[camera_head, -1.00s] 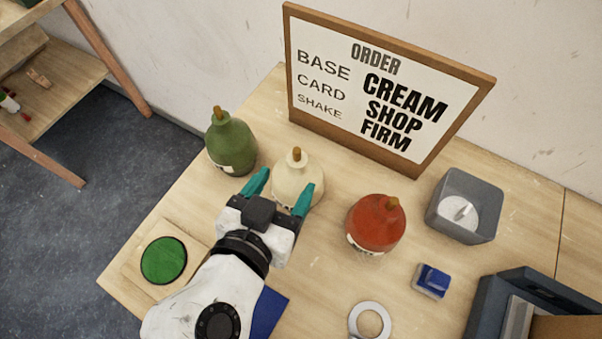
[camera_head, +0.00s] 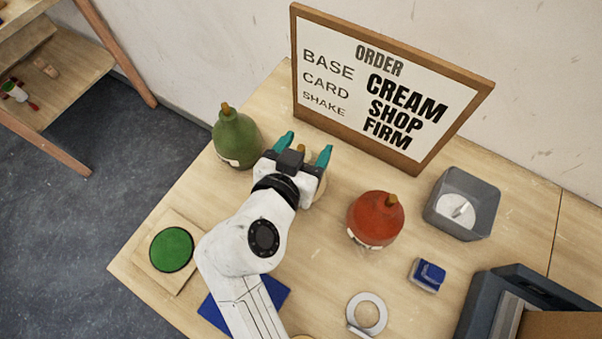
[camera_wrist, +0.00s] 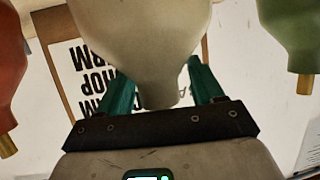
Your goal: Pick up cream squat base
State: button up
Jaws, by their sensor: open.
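The cream squat base (camera_head: 319,190) is mostly hidden behind my gripper in the head view, with only a pale edge and its brown tip showing. My gripper (camera_head: 304,148) is open, with its teal fingers on either side of the base's top. In the wrist view the cream base (camera_wrist: 140,45) fills the upper middle. Its narrowing neck lies between the two teal fingers (camera_wrist: 163,88). I cannot tell whether either finger touches it.
A green base (camera_head: 236,138) stands close on the left and a red base (camera_head: 375,218) on the right. The order sign (camera_head: 390,85) stands behind. A grey bin (camera_head: 437,213), blue block (camera_head: 427,275), white ring (camera_head: 367,313) and green disc (camera_head: 171,249) are also on the table.

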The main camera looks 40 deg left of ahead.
jog(key=c, duration=1)
jog(key=shift+c, duration=0.5)
jog(key=shift+r, duration=0.15)
